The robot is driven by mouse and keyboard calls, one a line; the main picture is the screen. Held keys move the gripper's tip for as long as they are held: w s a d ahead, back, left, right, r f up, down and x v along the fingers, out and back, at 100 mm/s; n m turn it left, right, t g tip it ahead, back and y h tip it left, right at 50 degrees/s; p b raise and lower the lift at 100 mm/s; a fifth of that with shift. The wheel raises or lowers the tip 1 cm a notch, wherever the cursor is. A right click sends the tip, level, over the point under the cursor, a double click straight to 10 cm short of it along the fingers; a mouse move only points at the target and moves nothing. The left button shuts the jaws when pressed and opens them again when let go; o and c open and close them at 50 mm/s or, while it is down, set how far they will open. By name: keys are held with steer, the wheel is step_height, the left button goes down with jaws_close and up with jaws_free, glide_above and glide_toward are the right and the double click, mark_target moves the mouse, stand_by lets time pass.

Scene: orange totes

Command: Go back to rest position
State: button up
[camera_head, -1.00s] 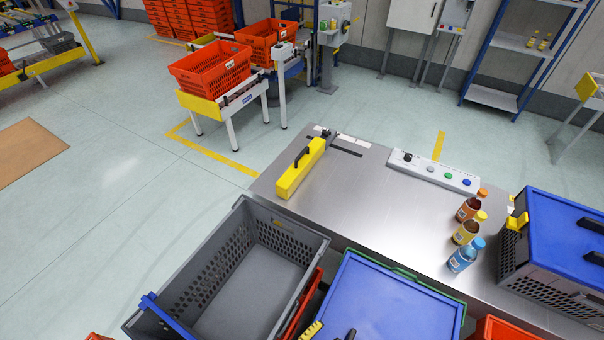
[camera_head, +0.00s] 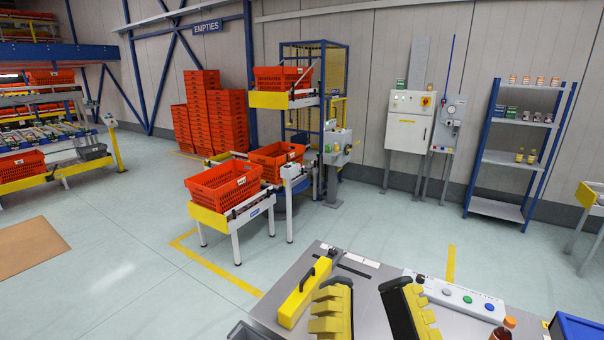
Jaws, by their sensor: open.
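My gripper (camera_head: 371,300) shows at the bottom of the head view, with its two yellow and black fingers pointing up. The fingers are spread apart and only the steel table (camera_head: 372,328) shows between them. The gripper is open and empty, in front of the table in this view. The rest of my arm is below the frame.
A yellow block with a black handle (camera_head: 303,294) lies left of my gripper. A button panel (camera_head: 455,296) is to the right. Orange totes (camera_head: 222,185) stand on a conveyor beyond open floor.

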step_height(320, 180, down, 4)
steer(key=w+d+n+g+h, duration=0.1)
steer(key=d+g+h, duration=0.1)
steer(key=h, duration=0.1)
step_height(320, 180, up, 21)
steer(key=n+p, duration=0.1)
steer(key=p, duration=2)
steer(key=shift+w+a+g, duration=0.15)
steer(key=shift+w+g, duration=0.1)
steer(key=shift+g, duration=0.05)
steer(key=shift+y, duration=0.4)
